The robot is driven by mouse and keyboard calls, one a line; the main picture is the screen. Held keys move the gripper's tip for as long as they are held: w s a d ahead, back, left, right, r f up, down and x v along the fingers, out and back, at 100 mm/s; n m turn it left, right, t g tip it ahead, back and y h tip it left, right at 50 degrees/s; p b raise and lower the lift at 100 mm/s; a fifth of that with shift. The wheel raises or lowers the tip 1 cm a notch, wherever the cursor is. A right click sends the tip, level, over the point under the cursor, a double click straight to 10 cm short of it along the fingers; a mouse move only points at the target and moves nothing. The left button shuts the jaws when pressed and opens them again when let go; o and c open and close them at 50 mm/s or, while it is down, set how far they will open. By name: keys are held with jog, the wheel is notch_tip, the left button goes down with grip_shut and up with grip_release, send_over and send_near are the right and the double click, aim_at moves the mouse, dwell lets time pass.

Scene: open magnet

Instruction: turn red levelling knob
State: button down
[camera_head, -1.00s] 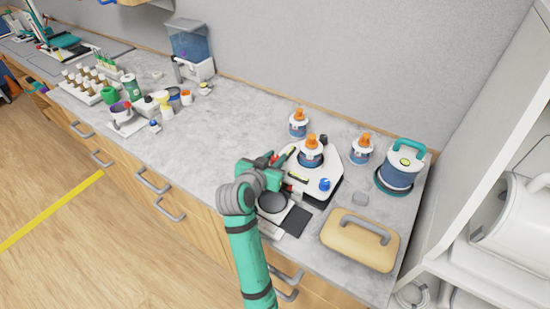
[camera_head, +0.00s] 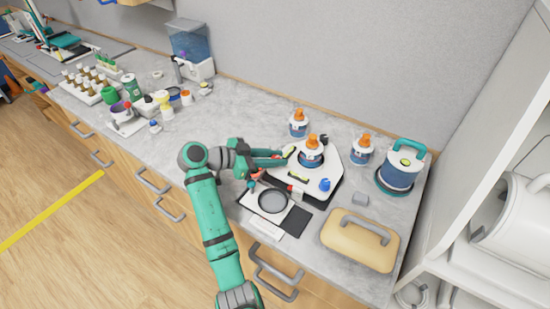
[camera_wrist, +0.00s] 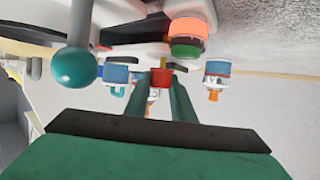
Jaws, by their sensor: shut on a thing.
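The white instrument (camera_head: 323,185) stands on the right part of the bench, with an orange-topped bottle (camera_head: 311,157) on it. My gripper (camera_head: 284,158) reaches in from the left at the instrument's left edge. In the wrist view, the red levelling knob (camera_wrist: 160,79) lies between the two teal fingers of my gripper (camera_wrist: 159,88), which are shut on it. The fingers hide the knob in the head view.
Two more orange-topped bottles (camera_head: 298,126) (camera_head: 360,150), a teal-handled pot (camera_head: 398,172) and a tan case (camera_head: 352,246) surround the instrument.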

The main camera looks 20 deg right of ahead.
jog(key=shift+m+g+y, duration=0.3)
jog(key=shift+m+g, duration=1.6)
jog(key=shift+g, duration=0.2)
jog(key=shift+w, duration=0.1)
jog(key=c, duration=1.5)
grip_release()
jog(key=shift+d, duration=0.1)
jog(key=v, duration=1)
jog(key=shift+a, duration=0.4)
